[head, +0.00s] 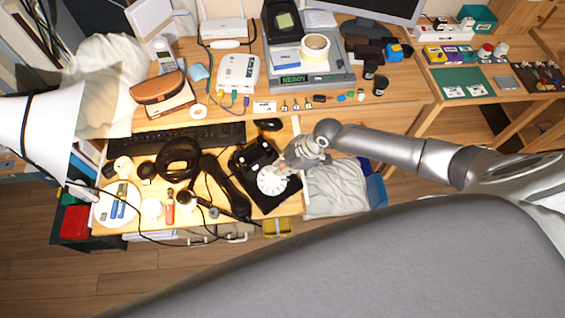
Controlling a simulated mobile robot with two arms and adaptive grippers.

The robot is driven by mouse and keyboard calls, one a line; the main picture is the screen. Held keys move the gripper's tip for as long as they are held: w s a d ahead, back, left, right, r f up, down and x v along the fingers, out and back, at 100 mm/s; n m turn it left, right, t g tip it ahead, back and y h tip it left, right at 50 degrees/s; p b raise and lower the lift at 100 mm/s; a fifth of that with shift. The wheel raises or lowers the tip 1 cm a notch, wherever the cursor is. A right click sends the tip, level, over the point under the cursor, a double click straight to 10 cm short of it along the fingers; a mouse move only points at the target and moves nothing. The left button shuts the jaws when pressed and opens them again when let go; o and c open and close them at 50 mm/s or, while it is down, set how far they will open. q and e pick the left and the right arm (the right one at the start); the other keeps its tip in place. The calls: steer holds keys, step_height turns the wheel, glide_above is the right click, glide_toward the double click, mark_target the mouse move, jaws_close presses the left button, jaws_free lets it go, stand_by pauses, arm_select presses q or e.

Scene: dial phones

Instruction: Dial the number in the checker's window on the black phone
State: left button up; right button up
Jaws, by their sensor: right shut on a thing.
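The black phone (253,155) stands on the desk's lower level, left of my right gripper. Its round white dial (271,184) faces up. A black handset (226,190) lies off the phone to its left. My right gripper (288,168) is over the phone's right side, at the dial's upper right edge. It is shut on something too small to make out. Whether it touches the dial is unclear. The checker (312,76) is a grey box at the back with a green window (294,79) that seems to read READY. My left gripper is not in view.
A black keyboard (190,137) lies behind the handset. Headphones (179,158), cables and small tools crowd the left. A grey cloth (338,188) lies right of the phone. Tape (315,47) rests on the checker.

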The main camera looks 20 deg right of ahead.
steer(key=shift+s+d+f, duration=0.1)
steer(key=shift+s, duration=0.1)
steer(key=shift+s+f, duration=0.2)
steer(key=shift+s, duration=0.3)
steer(key=shift+s+d+r+p, duration=0.1)
steer(key=shift+s+r+p, duration=0.1)
steer(key=shift+r+p, duration=0.7)
steer(key=shift+s, duration=0.1)
stand_by(0.6)
step_height(320, 180, up, 6)
steer(key=s+p, duration=0.2)
steer(key=p, duration=0.5)
steer(key=shift+s+d+r, duration=0.15)
steer(key=shift+s+d, duration=0.25)
